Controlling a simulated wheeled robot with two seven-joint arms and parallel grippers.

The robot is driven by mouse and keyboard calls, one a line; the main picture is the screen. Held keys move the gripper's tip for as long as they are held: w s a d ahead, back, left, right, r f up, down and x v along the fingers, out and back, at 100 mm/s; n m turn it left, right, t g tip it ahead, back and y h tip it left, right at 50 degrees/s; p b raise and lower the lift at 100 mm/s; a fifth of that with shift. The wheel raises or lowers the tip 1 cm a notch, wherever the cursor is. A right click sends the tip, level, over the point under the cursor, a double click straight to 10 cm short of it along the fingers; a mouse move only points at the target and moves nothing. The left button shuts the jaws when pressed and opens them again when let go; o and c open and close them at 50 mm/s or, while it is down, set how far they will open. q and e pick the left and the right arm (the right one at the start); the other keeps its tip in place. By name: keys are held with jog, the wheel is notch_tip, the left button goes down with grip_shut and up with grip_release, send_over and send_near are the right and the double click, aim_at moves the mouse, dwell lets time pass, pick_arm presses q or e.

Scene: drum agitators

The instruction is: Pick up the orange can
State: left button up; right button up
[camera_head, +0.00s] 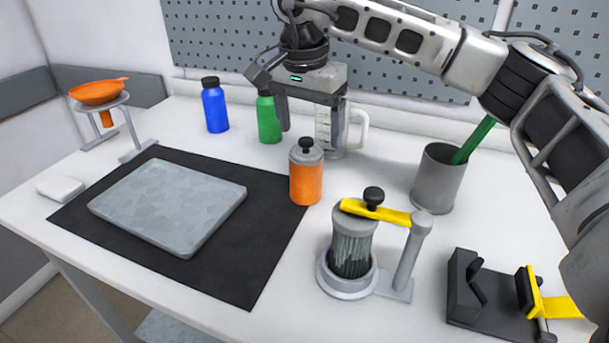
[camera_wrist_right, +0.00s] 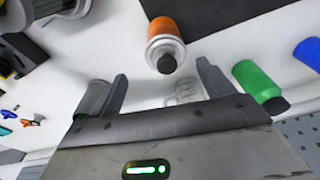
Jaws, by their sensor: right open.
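The orange can (camera_head: 306,183) stands upright at the right edge of the black mat, with a grey top and a black knob. In the right wrist view the can (camera_wrist_right: 161,28) shows top-on, ahead of the fingers and roughly between them. My right gripper (camera_head: 313,122) is open and empty in the head view, behind and above the can, not touching it. Its two spread fingers also show in the wrist view (camera_wrist_right: 162,75). My left gripper is not in view.
A green bottle (camera_head: 268,118) and a clear jug (camera_head: 356,128) stand close by the right gripper. A blue bottle (camera_head: 215,107) is farther left. A grey board (camera_head: 168,205) lies on the mat. A yellow-handled agitator (camera_head: 352,250) and grey cup (camera_head: 437,178) stand to the right.

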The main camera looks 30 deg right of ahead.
aim_at(310, 141)
notch_tip(310, 141, down, 3)
jog(key=shift+w+d+f, duration=0.1)
jog(key=shift+d, duration=0.05)
jog(key=shift+w+f+p, duration=0.25)
jog(key=shift+f+p, duration=0.05)
jog(key=shift+f, duration=1.05)
jog(key=shift+w+f+p, duration=0.2)
jog(key=shift+f+p, duration=0.1)
jog(key=shift+f, duration=1)
jog(key=c, duration=1.2)
